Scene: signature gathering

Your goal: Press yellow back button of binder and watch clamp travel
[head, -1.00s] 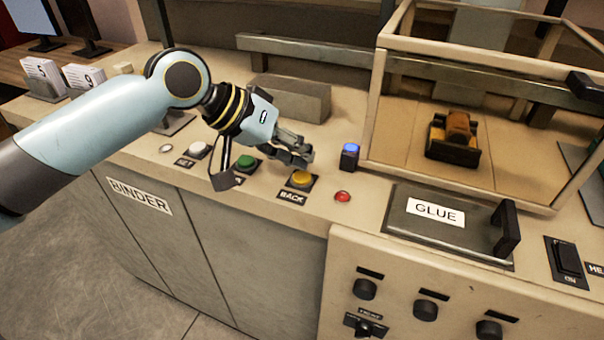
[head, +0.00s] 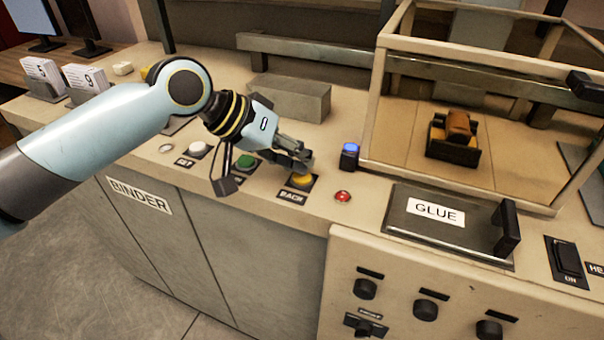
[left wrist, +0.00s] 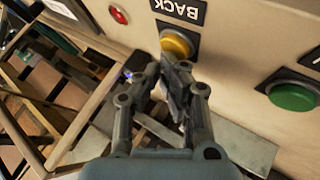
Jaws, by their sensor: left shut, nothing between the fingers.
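The yellow back button (head: 301,181) sits on the binder's top, behind its BACK label (head: 291,196). My left gripper (head: 306,168) is shut and empty, with its fingertips at the button's back edge. In the left wrist view the yellow button (left wrist: 177,44) shows just beyond the shut fingertips (left wrist: 176,68); I cannot tell whether they touch it or whether it is pushed down. The clamp (head: 457,137) is likely the small dark and yellow carriage with a brown roll inside the clear-sided case. My right gripper is not in view.
A green button (head: 245,162) and a white button (head: 197,150) lie left of the yellow one. A red light (head: 342,196) and a blue-topped button (head: 350,155) lie right. The GLUE lid (head: 450,225) and framed case (head: 455,190) stand further right. A grey block (head: 290,97) is behind.

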